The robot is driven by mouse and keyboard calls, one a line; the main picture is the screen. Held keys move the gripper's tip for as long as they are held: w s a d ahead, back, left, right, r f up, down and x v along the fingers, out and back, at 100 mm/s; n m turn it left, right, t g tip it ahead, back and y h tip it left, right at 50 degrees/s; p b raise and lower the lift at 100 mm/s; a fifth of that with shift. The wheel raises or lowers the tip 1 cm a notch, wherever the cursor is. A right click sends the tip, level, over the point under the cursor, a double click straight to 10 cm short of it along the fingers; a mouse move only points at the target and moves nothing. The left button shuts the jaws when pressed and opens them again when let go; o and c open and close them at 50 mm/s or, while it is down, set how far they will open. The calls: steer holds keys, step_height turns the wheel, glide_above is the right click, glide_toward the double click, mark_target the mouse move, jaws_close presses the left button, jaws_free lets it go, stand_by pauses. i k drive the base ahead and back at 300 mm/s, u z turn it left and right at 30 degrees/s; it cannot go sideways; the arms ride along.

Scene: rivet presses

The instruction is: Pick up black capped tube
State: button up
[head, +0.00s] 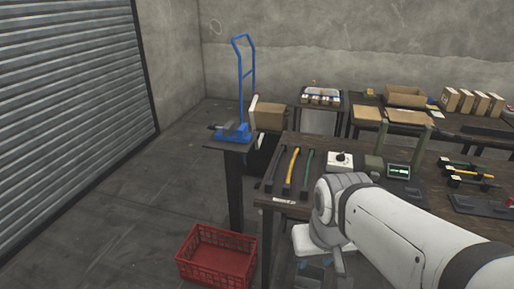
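Several long tubes lie side by side at the left end of the dark wooden table (268,201): a black tube (276,170), a yellow tube (291,167) and a green tube (306,168). At this size I cannot tell whether the black one has a cap. More short bars with dark ends (471,174) lie at the table's right side, in green, yellow and black. My white arm crosses the lower right, in front of the table. I cannot make out my gripper's fingers in this view.
A white box with a black knob (340,160) and a small display (399,171) stand behind my arm. A blue lever press (235,131) is on a stand at left. A red crate (216,257) sits on the floor. Floor to the left is clear.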

mark_target(269, 185)
steer(key=u, duration=0.1)
steer(key=k, duration=0.75)
steer(key=z, duration=0.2)
steer(key=i, duration=0.75)
steer(key=u, duration=0.45)
steer(key=k, duration=0.4)
steer(key=u, duration=0.7)
steer(key=k, duration=1)
steer(key=u, duration=0.6)
steer(key=i, duration=0.95)
steer(key=z, duration=0.85)
steer(key=i, duration=1.65)
steer(key=z, duration=0.85)
